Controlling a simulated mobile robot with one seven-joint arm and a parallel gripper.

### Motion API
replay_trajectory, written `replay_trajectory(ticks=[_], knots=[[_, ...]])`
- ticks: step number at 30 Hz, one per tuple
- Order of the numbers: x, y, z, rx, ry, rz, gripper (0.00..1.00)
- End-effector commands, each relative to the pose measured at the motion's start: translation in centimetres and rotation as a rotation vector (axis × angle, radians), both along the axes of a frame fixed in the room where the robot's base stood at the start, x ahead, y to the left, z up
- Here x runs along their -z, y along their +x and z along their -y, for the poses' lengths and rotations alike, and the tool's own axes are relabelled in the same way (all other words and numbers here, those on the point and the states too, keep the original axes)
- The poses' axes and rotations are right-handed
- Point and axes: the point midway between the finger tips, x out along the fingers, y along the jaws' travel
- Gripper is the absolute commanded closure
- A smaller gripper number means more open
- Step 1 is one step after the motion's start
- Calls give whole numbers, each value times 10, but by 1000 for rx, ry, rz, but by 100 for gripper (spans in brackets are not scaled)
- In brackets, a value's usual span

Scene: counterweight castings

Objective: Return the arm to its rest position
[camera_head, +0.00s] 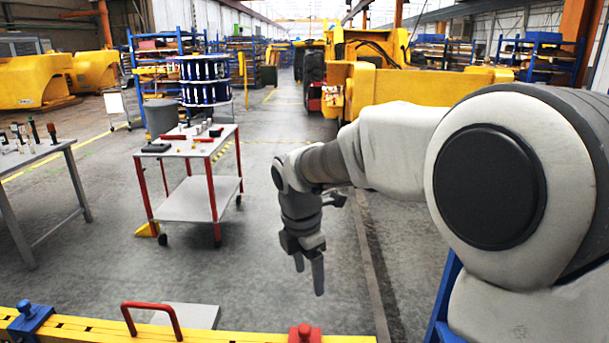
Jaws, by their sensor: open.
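My gripper (310,272) hangs at the end of my arm near the middle of the head view, with its fingers pointing down. Its fingers stand a little apart with nothing between them, so it is open and empty. My arm reaches in from the right edge and bends down at the wrist. The gripper is over bare floor in the picture, right of the red-legged cart and above the yellow beam's line. No other task object is named.
A red-legged cart (188,202) with small tools stands left of my gripper. A grey table (40,152) is at the left edge. A yellow beam (250,332) with a red handle (150,307) crosses the front. Yellow machinery (420,85) stands behind. Floor around the gripper is clear.

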Motion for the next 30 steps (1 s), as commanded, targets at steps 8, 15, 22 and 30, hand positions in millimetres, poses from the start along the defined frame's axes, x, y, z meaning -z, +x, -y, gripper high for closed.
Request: replay_trajectory(ticks=[8,15,22,30], knots=[[-52,-58,56,585,110,151,27],[-74,-115,94,1095,268,254,27],[-77,-170,121,1573,469,312,27],[-68,-210,134,1952,666,312,27]])
